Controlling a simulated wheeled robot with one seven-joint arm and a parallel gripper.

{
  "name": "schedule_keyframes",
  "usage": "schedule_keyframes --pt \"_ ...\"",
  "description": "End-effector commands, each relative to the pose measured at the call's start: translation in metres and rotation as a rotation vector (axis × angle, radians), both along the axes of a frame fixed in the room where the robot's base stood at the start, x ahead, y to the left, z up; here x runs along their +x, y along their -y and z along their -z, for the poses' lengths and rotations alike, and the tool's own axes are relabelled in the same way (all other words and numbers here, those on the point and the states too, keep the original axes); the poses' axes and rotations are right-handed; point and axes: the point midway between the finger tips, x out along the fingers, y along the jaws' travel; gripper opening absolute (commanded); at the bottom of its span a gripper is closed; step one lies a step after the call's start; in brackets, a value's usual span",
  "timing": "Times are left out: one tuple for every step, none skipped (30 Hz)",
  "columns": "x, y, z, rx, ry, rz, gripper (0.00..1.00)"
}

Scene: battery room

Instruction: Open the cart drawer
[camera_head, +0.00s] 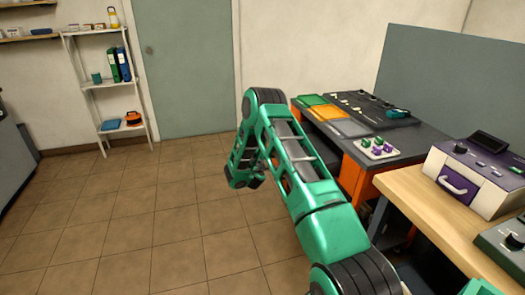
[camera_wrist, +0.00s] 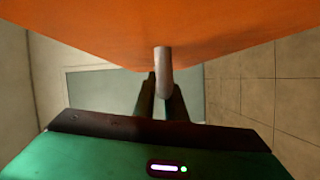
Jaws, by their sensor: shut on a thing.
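The orange cart (camera_head: 357,180) stands right of centre in the head view, under a dark worktop, with much of its front hidden behind my arm. In the wrist view an orange front panel (camera_wrist: 160,22) fills the top. A pale grey handle (camera_wrist: 163,65) sticks out from it. My gripper (camera_wrist: 162,88) has its two dark fingers on either side of the handle and is shut on it. In the head view my gripper's fingers are hidden by my arm. I cannot tell how far the drawer stands out from the cart.
A wooden table (camera_head: 430,205) with a purple-and-white device (camera_head: 475,178) stands at the right. A white tray (camera_head: 376,152) of small coloured parts sits on the dark worktop. A white shelf (camera_head: 103,82) and a grey-green door (camera_head: 185,70) are at the back. The tiled floor (camera_head: 130,215) at left is clear.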

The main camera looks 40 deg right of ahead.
Motion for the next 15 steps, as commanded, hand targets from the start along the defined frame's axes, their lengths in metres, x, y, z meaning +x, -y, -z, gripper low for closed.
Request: schedule_keyframes --pt "0.0001 -0.0011 0.0017 0.003 -0.001 -0.001 0.0" --pt "0.0001 -0.0012 0.0018 0.003 -0.001 -0.001 0.0" --pt "0.0001 -0.0011 0.0017 0.003 -0.001 -0.001 0.0" --pt "0.0 -0.0011 0.0017 0.003 -0.001 -0.001 0.0" --pt "0.0001 -0.0011 0.0018 0.003 -0.001 -0.001 0.0" --pt "0.0 -0.0011 0.0018 0.003 -0.001 -0.001 0.0" --pt "0.0 -0.0011 0.0018 0.003 -0.001 -0.001 0.0" --pt "0.0 -0.0011 0.0018 0.004 -0.002 -0.002 0.13" --pt "-0.0001 -0.0011 0.0018 0.004 -0.002 -0.002 0.23" --pt "-0.0002 -0.001 0.0018 0.003 -0.001 -0.001 0.3" --pt "-0.0001 -0.0009 0.0016 0.003 -0.001 -0.001 0.3" --pt "-0.0001 -0.0007 0.0014 0.003 -0.001 -0.001 0.3" --pt "-0.0001 -0.0007 0.0012 0.003 0.0 -0.001 0.3" --pt "-0.0001 -0.0005 0.001 0.003 0.0 -0.001 0.3" --pt "-0.0001 -0.0005 0.0009 0.003 0.0 -0.001 0.3"
